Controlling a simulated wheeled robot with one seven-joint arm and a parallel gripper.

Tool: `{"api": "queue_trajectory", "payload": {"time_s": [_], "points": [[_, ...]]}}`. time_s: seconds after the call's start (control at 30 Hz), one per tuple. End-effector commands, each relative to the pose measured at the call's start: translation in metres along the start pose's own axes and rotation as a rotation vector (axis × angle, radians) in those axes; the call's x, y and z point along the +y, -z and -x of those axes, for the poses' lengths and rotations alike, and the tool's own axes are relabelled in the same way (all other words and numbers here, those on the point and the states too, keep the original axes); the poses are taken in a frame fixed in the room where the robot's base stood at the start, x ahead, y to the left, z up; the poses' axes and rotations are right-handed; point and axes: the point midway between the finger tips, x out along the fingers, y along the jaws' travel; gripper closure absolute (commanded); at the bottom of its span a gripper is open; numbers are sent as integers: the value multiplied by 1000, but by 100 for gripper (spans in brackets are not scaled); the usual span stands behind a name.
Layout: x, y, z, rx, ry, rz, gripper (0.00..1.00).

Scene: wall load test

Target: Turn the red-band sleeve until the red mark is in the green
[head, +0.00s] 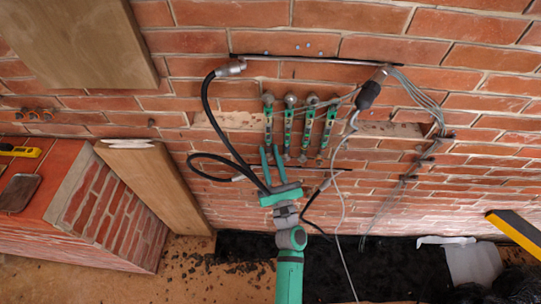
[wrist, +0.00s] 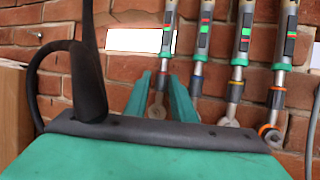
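Several upright turnbuckle-like rods with green sleeves hang on the brick wall. The leftmost one, the red-band sleeve (head: 268,120), also shows in the wrist view (wrist: 167,42); a reddish band shows low on it, between my fingertips. A small red mark (wrist: 168,21) shows near the top of its window, with green by it. My gripper (head: 271,152) is in front of the lower part of this rod. In the wrist view its two green fingers (wrist: 161,80) stand apart on either side of the rod, with gaps visible. I cannot tell whether the fingers reach around it.
A black cable (head: 212,110) loops left of my gripper. Grey cables (head: 435,105) hang at the right. A wooden board (head: 155,185) leans at the left.

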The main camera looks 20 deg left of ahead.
Motion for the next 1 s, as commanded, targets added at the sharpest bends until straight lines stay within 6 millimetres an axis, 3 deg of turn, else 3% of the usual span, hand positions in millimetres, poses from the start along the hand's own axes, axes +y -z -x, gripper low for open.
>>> {"api": "queue_trajectory", "payload": {"time_s": [0.07,0.17,1.0], "points": [[-2,0,1,0,3,1,79],[-2,0,1,0,4,2,100],[0,0,0,0,98,40,100]]}}
